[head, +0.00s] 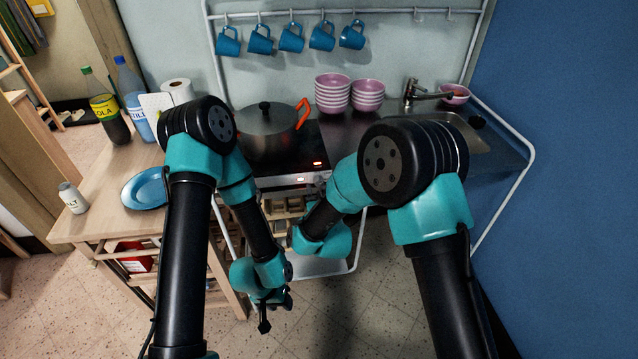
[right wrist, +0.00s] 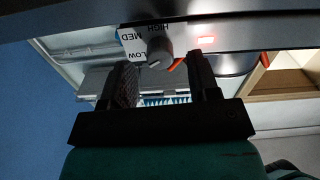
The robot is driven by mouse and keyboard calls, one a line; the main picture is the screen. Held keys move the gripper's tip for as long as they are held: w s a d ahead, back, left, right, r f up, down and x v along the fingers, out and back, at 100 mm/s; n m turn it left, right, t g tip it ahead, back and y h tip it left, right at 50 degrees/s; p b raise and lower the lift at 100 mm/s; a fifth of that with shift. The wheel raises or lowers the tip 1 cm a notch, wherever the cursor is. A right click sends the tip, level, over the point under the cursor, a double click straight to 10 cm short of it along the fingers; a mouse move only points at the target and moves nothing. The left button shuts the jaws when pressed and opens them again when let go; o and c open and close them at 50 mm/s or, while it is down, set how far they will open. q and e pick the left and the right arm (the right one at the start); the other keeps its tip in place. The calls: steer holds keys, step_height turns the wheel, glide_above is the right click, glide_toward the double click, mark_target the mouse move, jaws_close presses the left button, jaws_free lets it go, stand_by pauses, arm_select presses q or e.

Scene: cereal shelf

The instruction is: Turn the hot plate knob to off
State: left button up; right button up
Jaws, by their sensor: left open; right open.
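The hot plate (head: 275,170) is a black cooktop with a pale front panel, and a red light glows on it. Its grey knob (right wrist: 158,60) shows in the right wrist view beside a white label reading HIGH, MED and LOW. My right gripper (right wrist: 161,72) is open, with one finger on each side of the knob in the picture. The knob appears at or just beyond the fingertips, and contact cannot be told. In the head view my right arm hides most of that gripper. My left gripper (head: 271,312) is low over the floor, open and empty, away from the hot plate.
A steel pot (head: 265,135) with orange handles stands on the hot plate. Pink bowls (head: 333,95) are stacked behind it, near the sink tap (head: 410,92). A wooden table (head: 105,215) with bottles and a blue plate (head: 146,188) is at left. A blue wall (head: 570,130) bounds the right.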

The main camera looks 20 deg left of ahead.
mark_target(319, 184)
steer(key=shift+x, duration=1.55)
steer(key=c, duration=0.9)
